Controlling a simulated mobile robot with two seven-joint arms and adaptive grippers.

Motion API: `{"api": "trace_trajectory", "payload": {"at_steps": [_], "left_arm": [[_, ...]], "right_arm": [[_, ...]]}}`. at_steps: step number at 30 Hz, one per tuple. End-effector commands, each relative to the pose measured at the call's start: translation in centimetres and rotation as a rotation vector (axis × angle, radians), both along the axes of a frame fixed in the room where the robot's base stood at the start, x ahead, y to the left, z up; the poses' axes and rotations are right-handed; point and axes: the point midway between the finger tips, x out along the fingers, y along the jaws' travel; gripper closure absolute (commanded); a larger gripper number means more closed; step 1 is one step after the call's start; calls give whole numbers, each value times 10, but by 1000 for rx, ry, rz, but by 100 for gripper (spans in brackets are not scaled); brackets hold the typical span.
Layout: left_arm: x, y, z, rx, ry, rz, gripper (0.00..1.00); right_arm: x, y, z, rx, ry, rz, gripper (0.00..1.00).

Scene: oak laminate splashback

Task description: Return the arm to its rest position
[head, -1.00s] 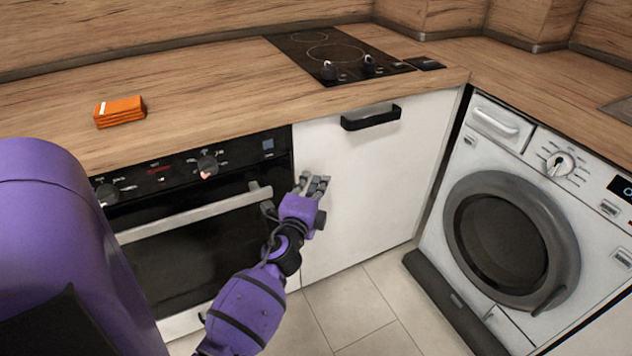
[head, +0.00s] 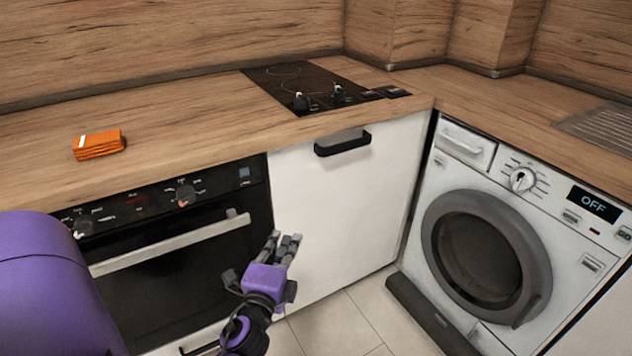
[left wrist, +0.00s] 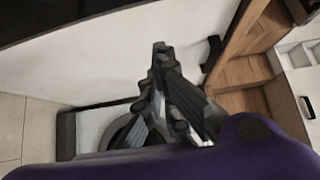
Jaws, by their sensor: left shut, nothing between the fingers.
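My left gripper (head: 286,248) is purple with grey fingers. In the head view it is in front of the white cabinet door (head: 335,205), to the right of the oven handle. It is shut and holds nothing. It also shows in the left wrist view (left wrist: 160,50), its fingers together, with the white door and wooden surfaces beyond. My right gripper is in neither view.
A black oven (head: 175,270) with a long handle (head: 170,244) is at left. The washing machine (head: 470,160) at right reads OFF. The wooden counter (head: 210,120) carries an orange block (head: 99,145) and a black hob (head: 305,85). Pale tiled floor (head: 335,320) is clear.

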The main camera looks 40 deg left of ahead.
Motion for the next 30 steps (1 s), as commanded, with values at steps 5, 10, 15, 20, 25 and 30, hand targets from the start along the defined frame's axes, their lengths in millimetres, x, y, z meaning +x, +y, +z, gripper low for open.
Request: {"api": "trace_trajectory", "payload": {"at_steps": [5, 10, 15, 20, 25, 30], "left_arm": [[-1, -1, 0, 0, 0, 0, 100], [-3, 3, -2, -73, -22, 15, 100], [-6, -19, -17, -400, -95, 11, 100], [-54, -63, -79, -791, -38, 25, 100], [-135, -114, -145, -1135, 98, 106, 100], [-236, -166, -193, -1397, 258, 239, 100]], "right_arm": [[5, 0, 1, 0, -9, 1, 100], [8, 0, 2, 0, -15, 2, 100], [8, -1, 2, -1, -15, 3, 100], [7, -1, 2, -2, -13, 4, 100], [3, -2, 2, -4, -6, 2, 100], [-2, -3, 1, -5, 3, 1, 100]]}}
